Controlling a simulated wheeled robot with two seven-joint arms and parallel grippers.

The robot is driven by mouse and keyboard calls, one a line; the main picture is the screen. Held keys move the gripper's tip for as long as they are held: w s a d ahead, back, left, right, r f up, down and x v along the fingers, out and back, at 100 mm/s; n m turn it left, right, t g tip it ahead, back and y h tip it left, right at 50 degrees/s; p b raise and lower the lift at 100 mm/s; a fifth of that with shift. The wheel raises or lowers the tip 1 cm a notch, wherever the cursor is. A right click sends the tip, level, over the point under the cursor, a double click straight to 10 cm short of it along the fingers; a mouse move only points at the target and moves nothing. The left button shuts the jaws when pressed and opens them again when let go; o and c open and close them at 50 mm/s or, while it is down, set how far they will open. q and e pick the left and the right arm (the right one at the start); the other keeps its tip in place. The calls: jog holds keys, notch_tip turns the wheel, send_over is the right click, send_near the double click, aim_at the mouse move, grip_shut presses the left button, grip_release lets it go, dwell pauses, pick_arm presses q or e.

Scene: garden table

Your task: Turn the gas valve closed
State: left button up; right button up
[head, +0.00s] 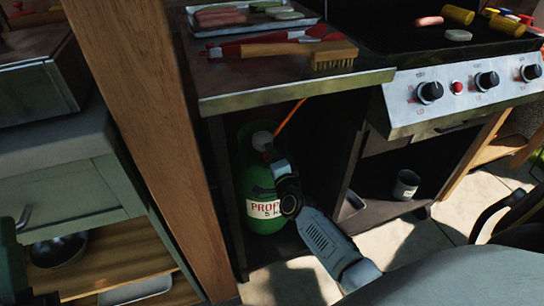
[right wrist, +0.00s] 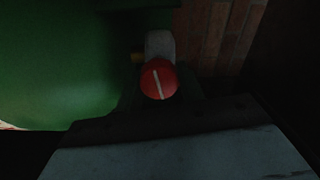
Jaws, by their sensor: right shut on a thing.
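The green propane bottle (head: 247,170) stands in the dark cabinet under the grill's side shelf, with a white label. Its valve knob (right wrist: 158,79) is red and round in the right wrist view, with a white line tilted slightly off upright. A grey fitting (right wrist: 160,45) is behind it. In the head view my right gripper (head: 270,160) is at the top front of the bottle and hides the knob. It is shut on the knob; the finger contact itself is too dark to make out. My left gripper is not clearly in view.
An orange hose (head: 290,117) rises from the bottle top. The shelf edge (head: 300,92) overhangs my right arm, with a brush (head: 333,56) on it. A wooden post (head: 150,130) stands left. A metal cup (head: 406,184) stands in the cabinet to the right.

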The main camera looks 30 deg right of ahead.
pick_arm(q)
jog(key=shift+r, duration=0.1)
pick_arm(e)
jog(key=shift+m, duration=0.5)
jog(key=o, duration=1)
jog(key=shift+c, duration=0.2)
jog(key=shift+s+a, duration=0.15)
jog(key=shift+s, duration=0.35)
pick_arm(q)
notch_tip(320, 180, down, 12)
jog(key=w+a+g+y+p, duration=0.1)
jog(key=w+g+y+p, duration=0.1)
jog(key=g, duration=0.7)
jog(key=shift+w+f+g+y+p, duration=0.3)
jog(key=shift+y+p, duration=0.3)
jog(key=shift+p, duration=0.65)
pick_arm(e)
jog(key=v, duration=1.2)
jog(key=shift+s, duration=0.25)
